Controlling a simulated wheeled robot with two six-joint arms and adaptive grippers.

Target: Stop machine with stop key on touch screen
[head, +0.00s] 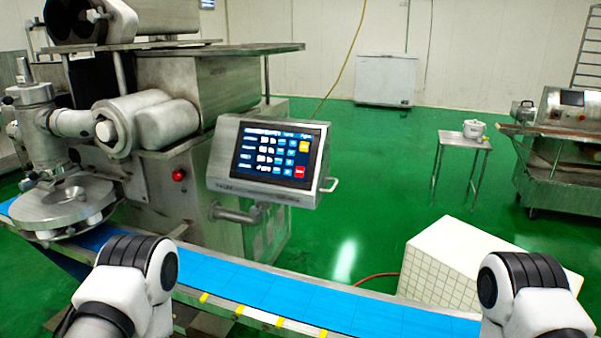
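The touch screen (277,154) is lit in a grey metal housing (221,155) on the encrusting machine (180,140). It shows rows of white text and blue keys. A red key (299,172) sits at its lower right, and a yellow key (304,147) sits above that. The red key's lettering is too small to read. My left arm shows at the lower left and my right arm at the lower right, both below the screen and apart from it. Neither gripper is in view.
A blue conveyor belt (260,288) runs across in front of the machine. A red button (178,175) is on the machine body left of the screen. A white crate-like box (450,262) stands at the right. A small table (465,142) with a pot stands farther back on the green floor.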

